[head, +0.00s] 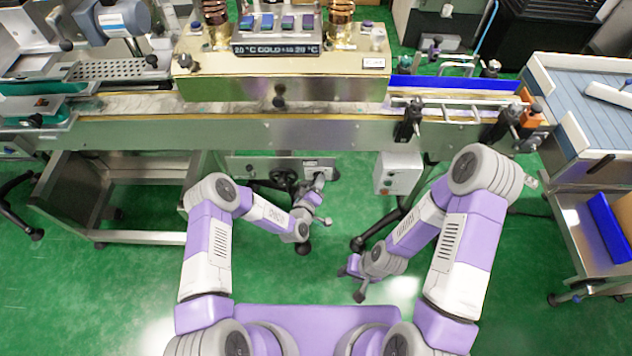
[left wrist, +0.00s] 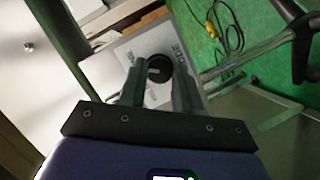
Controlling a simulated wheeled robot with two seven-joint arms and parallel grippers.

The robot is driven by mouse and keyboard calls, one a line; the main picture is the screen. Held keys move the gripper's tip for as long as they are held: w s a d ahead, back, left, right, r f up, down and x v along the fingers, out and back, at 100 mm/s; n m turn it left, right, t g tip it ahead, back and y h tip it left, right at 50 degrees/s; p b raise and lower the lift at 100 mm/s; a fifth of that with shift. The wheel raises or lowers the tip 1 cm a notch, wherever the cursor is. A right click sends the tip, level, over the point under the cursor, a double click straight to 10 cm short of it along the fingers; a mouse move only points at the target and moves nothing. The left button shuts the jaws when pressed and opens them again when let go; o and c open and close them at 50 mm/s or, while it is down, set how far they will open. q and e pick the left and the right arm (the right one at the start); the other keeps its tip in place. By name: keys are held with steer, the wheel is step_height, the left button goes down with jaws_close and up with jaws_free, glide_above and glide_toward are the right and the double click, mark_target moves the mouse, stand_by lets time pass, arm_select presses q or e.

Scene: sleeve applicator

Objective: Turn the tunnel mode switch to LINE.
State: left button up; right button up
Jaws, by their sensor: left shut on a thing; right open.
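The tunnel mode switch is a round black knob (left wrist: 159,66) on a pale plate (left wrist: 128,50) with dark lettering, seen in the left wrist view. Part of a word ending in "ODE" is readable; the position labels are not clear. My left gripper (left wrist: 160,82) has a finger on either side of the knob and is shut on it. In the head view my left gripper (head: 322,181) is at the small panel (head: 318,162) under the conveyor, and hides the knob. My right gripper (head: 352,281) is open and empty, low over the green floor.
The gold shrink tunnel (head: 280,82) stands on the conveyor (head: 270,130) above the panel. A dark handwheel (head: 284,179) is left of my left gripper. A grey control box (head: 398,172) with buttons hangs to the right. Green floor (head: 330,265) is open in front.

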arm_select(q)
steer(key=shift+m+y+p, duration=0.3)
steer(key=shift+m+y, duration=0.1)
steer(key=shift+m, duration=0.2)
steer(key=o, duration=1)
steer(key=shift+o, duration=0.2)
steer(key=p+v, duration=0.2)
steer(key=v, duration=0.5)
steer(key=shift+s+r, duration=0.25)
steer(key=shift+a+g, duration=0.1)
steer(key=shift+g, duration=0.2)
